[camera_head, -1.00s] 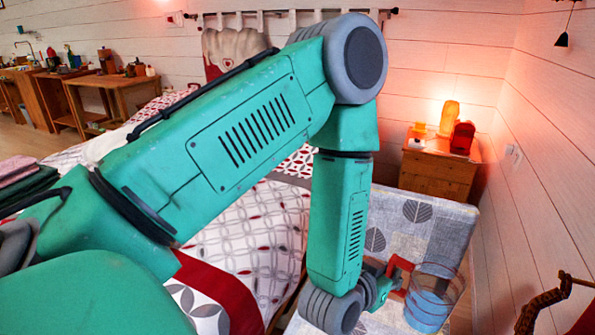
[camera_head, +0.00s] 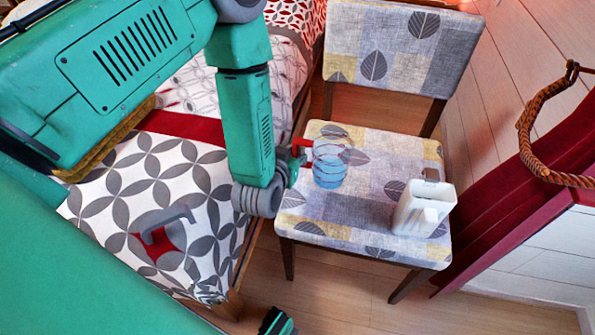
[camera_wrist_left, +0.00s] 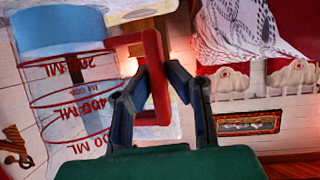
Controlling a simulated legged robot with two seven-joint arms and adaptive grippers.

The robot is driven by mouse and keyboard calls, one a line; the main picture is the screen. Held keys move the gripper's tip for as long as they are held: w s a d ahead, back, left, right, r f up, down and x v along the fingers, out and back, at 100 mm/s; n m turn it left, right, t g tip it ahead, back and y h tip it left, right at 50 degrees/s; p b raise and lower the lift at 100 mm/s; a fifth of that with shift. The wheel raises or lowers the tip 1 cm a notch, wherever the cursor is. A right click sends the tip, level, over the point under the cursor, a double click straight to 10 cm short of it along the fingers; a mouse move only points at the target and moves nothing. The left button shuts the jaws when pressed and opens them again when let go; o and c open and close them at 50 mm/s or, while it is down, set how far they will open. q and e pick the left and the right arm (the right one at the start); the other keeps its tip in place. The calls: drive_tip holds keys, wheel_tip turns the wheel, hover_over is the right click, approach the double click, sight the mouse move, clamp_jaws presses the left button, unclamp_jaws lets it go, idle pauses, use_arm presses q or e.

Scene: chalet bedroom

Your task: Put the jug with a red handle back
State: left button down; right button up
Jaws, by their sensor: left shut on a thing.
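The clear jug (camera_head: 328,168) has a red handle (camera_head: 297,154), blue in its lower part and red measuring marks. In the head view it is upright over the left part of the chair seat (camera_head: 375,180); I cannot tell whether it touches the seat. My left gripper (camera_wrist_left: 157,88) is shut on the red handle, with the jug body to its left in the wrist view (camera_wrist_left: 68,100). In the head view the fingers are mostly hidden behind my wrist and the handle.
A white container (camera_head: 424,208) stands on the right front of the seat. The chair backrest (camera_head: 400,48) rises behind. The patterned bed (camera_head: 150,180) lies left, with a grey-handled object (camera_head: 168,217) on it.

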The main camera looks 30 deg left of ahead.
use_arm(q)
wheel_tip(320, 180, down, 4)
drive_tip(key=shift+f+b, duration=0.25)
drive_tip(key=shift+b, duration=0.6)
drive_tip(key=shift+r, duration=0.1)
drive_tip(key=c, duration=1.6)
unclamp_jaws()
drive_tip(key=shift+o, duration=0.2)
drive_tip(key=p+v, duration=0.3)
drive_tip(key=v, duration=0.9)
drive_tip(key=shift+p, duration=0.35)
drive_tip(key=shift+s+d, duration=0.15)
